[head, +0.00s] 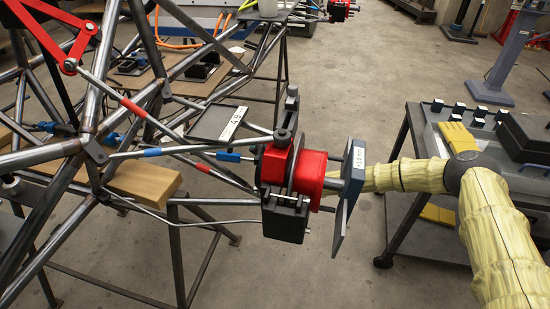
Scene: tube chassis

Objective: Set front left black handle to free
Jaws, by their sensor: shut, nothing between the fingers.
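A red hub assembly (318,176) sits at the end of the tube chassis (90,120), with a blue-grey plate (350,190) on its outer side. A dark upright handle-like lever (291,102) rises above a round black knob (283,138) at the hub's top. A black block-shaped part (285,218) hangs under the hub. I cannot tell which black part is the handle or how it is set. My arm, in a yellow sleeve, reaches from the right to behind the plate and hub. My gripper is hidden there.
A grey cart (408,215) with yellow blocks (459,137) stands at the right, close to my arm. Steel tubes and a wooden board (145,183) fill the left. A small tray (215,122) is left of the hub. Open concrete floor lies behind and below.

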